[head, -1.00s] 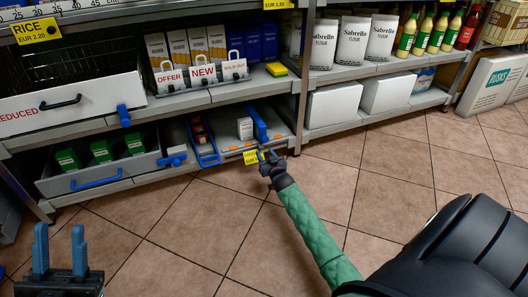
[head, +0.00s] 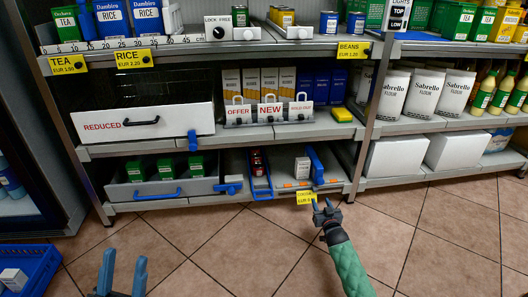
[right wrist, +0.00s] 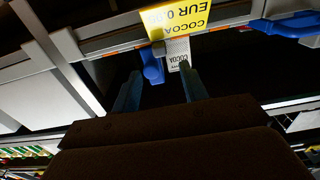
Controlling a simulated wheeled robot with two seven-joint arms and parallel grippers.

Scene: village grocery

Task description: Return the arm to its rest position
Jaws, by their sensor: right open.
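My right arm, in a green quilted sleeve (head: 352,268), reaches from the bottom of the head view toward the bottom shelf. My right gripper (head: 325,208) is open at the yellow cocoa price tag (head: 306,197), in front of the shelf edge. In the right wrist view its two blue fingers (right wrist: 160,92) stand apart. Behind them show the cocoa price tag (right wrist: 178,16) and a white cocoa box (right wrist: 178,52); I cannot tell any contact. My left gripper (head: 122,272) is at the bottom left of the head view, its blue fingers apart and empty, above the tiled floor.
The bottom shelf holds a drawer (head: 165,189) with green boxes, a blue-railed lane (head: 260,180) and a white box (head: 302,167). A drawer marked REDUCED (head: 140,122) is above. A blue crate (head: 35,268) stands at lower left. The floor (head: 230,245) between is clear.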

